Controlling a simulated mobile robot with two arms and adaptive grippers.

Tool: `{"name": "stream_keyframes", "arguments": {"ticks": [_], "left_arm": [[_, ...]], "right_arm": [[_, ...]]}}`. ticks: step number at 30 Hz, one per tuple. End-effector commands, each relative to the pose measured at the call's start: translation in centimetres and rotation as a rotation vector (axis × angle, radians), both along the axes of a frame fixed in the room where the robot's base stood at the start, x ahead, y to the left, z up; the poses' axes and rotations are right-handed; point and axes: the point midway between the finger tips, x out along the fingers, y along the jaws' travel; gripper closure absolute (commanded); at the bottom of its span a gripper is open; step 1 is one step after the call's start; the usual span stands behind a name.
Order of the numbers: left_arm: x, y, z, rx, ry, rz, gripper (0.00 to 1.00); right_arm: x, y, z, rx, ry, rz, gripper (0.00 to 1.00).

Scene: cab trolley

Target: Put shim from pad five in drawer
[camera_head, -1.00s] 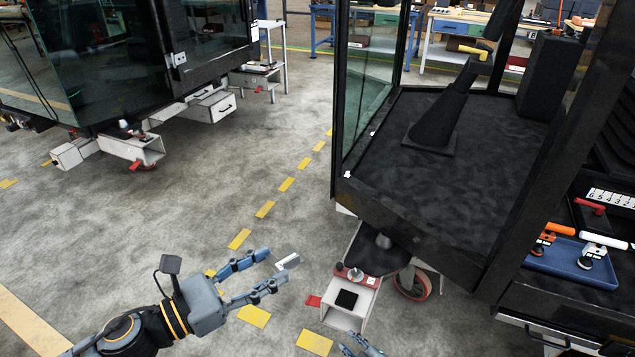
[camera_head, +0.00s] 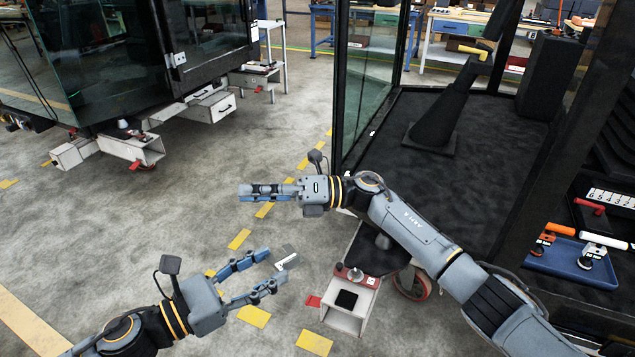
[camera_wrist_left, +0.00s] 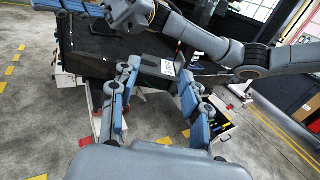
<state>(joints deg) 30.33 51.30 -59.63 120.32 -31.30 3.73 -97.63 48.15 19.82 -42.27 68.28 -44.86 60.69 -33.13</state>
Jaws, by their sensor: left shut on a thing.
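My left gripper (camera_head: 265,276) is shut on a shim (camera_head: 288,252), a thin grey plate with a white label, held above the floor at its fingertips. In the left wrist view the shim (camera_wrist_left: 150,64) shows dark with its white label, between the fingertips of the same gripper (camera_wrist_left: 158,75). My right gripper (camera_head: 243,193) is above and apart from it, pointing left; its fingers are seen edge-on, so their opening is unclear. The strip of numbered pads (camera_head: 610,197) is at the right edge.
A white box-shaped step (camera_head: 345,318) with a black pad stands below the cab corner, close to the right of my left gripper. A blue tray (camera_head: 570,262) with clamps lies at right. Open floor with yellow dashes is at left.

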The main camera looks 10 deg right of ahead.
Motion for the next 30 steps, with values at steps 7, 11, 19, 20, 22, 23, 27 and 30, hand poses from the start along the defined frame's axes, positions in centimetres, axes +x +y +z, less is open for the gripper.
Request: {"name": "stream_keyframes", "arguments": {"ticks": [7,11,19,20,22,23,27,30], "left_arm": [[0.0,0.0,0.0,0.000,0.000,0.000,0.85],[0.0,0.0,0.0,0.000,0.000,0.000,0.85],[0.0,0.0,0.0,0.000,0.000,0.000,0.85],[0.0,0.0,0.0,0.000,0.000,0.000,0.85],[0.0,0.0,0.0,0.000,0.000,0.000,0.85],[0.0,0.0,0.0,0.000,0.000,0.000,0.85],[0.0,0.0,0.0,0.000,0.000,0.000,0.85],[0.0,0.0,0.0,0.000,0.000,0.000,0.85]], "right_arm": [[-8.0,-1.0,6.3,-0.431,-0.674,0.466,0.70],[-10.0,-4.1,7.3,-0.662,-0.908,0.667,0.70],[-10.9,-9.4,8.9,-0.959,-1.109,0.892,0.70],[-10.9,-9.6,8.9,-0.973,-1.115,0.902,0.70],[-11.0,-9.9,8.8,-0.990,-1.122,0.916,0.70],[-11.0,-9.9,8.6,-0.993,-1.123,0.919,0.70],[-11.4,-9.3,7.0,-0.992,-1.122,0.921,0.70],[-11.8,-8.7,5.3,-0.990,-1.122,0.921,0.70]]}}
